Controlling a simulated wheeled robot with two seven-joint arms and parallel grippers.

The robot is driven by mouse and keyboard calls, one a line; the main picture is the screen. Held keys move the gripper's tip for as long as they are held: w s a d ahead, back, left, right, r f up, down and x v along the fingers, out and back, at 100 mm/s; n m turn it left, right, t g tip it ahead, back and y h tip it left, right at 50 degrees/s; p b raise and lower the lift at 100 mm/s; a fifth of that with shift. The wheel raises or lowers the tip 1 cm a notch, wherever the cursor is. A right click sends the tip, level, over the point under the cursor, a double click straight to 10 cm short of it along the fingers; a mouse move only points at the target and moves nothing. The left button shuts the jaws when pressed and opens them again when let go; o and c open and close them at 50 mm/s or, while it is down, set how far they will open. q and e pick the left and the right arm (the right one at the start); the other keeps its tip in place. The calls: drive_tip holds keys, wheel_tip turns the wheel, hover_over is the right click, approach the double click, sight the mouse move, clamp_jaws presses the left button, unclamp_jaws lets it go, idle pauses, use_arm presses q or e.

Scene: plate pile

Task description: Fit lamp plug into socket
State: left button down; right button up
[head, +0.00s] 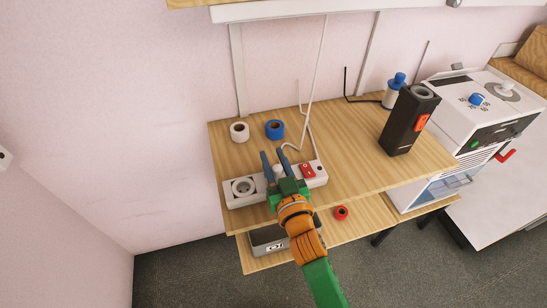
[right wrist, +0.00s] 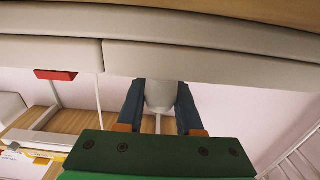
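The white power strip (head: 232,202) lies along the table's front edge, with a round open socket (head: 243,187) at its left and a red switch (head: 307,170) at its right. My right gripper (head: 273,159) is over the strip's middle. In the right wrist view its dark blue fingers (right wrist: 161,108) close on both sides of a pale plug (right wrist: 161,94). A white cord (head: 315,75) hangs down behind the gripper. My left gripper is not in view.
A white tape roll (head: 239,131) and a blue one (head: 275,129) lie behind the strip. A black holder (head: 406,122) and a blue-capped bottle (head: 394,91) stand at the right, beside a white machine (head: 484,104). A red roll (head: 341,212) lies on the lower shelf.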

sight(279, 174)
drive_tip(key=o, duration=0.5)
drive_tip(key=shift+s, duration=0.1)
drive_tip(key=v, duration=0.7)
drive_tip(key=shift+r, duration=0.1)
